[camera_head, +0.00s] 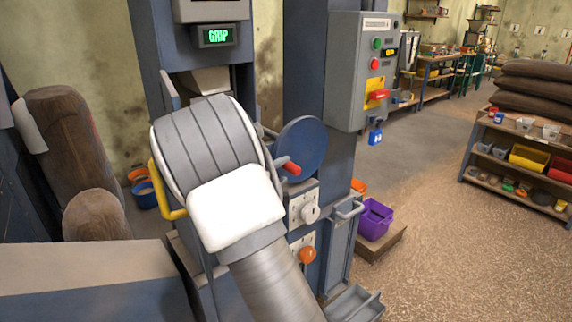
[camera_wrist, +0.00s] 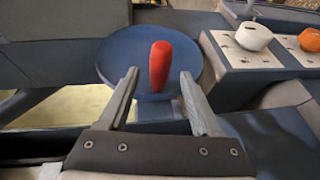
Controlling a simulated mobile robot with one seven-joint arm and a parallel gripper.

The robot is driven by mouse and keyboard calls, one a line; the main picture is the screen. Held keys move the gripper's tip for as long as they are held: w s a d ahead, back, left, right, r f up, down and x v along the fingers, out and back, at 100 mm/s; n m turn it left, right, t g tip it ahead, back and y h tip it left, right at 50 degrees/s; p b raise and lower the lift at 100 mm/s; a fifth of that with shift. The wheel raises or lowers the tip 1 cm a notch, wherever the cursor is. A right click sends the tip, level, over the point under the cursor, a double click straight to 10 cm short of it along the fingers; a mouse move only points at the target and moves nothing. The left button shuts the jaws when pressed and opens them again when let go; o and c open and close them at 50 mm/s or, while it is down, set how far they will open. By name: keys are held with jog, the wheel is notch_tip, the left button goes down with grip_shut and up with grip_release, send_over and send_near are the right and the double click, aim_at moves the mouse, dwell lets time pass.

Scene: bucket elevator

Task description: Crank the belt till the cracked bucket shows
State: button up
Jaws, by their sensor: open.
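The crank is a blue disc (camera_head: 303,146) with a red handle (camera_head: 291,168) on the side of the blue elevator column. In the wrist view the red handle (camera_wrist: 160,66) stands up in front of the blue disc (camera_wrist: 118,60). My gripper (camera_wrist: 158,88) is open, its two fingers pointing at the disc, with the handle showing between and just beyond the fingertips. I cannot tell whether it touches. No bucket on the belt is visible. A display (camera_head: 217,36) above reads "GRIP" in green.
A white knob (camera_head: 310,213) and an orange knob (camera_head: 307,254) sit on plates below the crank. A control box (camera_head: 359,70) with a red switch and blue padlock (camera_head: 375,136) is to the right. Open floor lies at right.

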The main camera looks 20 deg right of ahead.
jog(key=x, duration=0.7)
jog(key=shift+d, duration=0.15)
jog(key=shift+w, duration=0.15)
jog(key=shift+c, duration=0.3)
grip_shut()
dwell(1.0)
